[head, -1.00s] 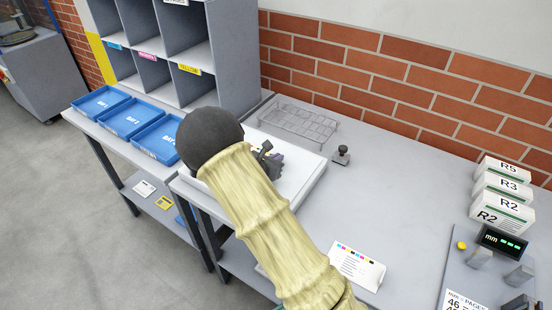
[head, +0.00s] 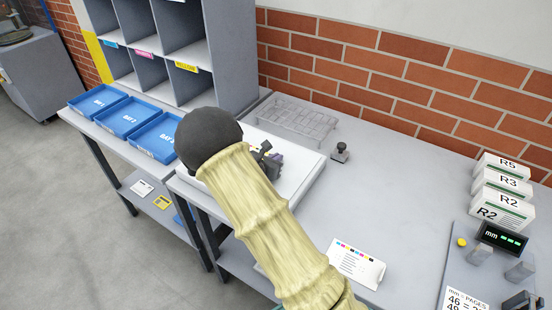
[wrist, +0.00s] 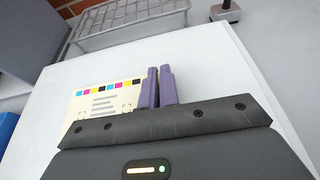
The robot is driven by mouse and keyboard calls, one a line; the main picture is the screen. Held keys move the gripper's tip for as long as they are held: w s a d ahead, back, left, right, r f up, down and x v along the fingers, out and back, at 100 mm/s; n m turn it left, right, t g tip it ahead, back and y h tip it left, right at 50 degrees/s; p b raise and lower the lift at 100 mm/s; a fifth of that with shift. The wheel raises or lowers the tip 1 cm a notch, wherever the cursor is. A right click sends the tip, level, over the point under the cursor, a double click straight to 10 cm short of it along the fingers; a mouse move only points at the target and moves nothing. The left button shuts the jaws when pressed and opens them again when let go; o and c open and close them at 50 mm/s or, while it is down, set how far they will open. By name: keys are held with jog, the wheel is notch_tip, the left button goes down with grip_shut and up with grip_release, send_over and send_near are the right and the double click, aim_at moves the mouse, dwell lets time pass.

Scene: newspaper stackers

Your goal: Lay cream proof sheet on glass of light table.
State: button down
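The cream proof sheet (wrist: 104,102) shows in the wrist view, with a row of colour patches and grey text lines. It is over the white top of the light table (wrist: 215,62); I cannot tell whether it touches the glass. My gripper (wrist: 160,85) has its two purple fingers close together at the sheet's right edge, and it appears shut on that edge. The grip itself is hidden by the fingers. In the head view my arm covers the sheet and much of the light table (head: 308,172); part of my gripper (head: 268,160) shows beside the arm.
A wire rack (head: 296,120) stands behind the light table, a dark-knobbed stamp-like object (head: 340,153) to its right. A white card with colour patches (head: 355,264) is at the front. Blue trays (head: 128,117) are left. Labelled blocks (head: 502,210) are right.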

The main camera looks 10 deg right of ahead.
jog(key=c, duration=1.6)
grip_release()
jog(key=shift+a, duration=0.1)
jog(key=b+v, duration=0.1)
jog(key=v, duration=1.6)
jog(key=shift+s+a+f, duration=0.15)
jog(key=shift+s, duration=0.05)
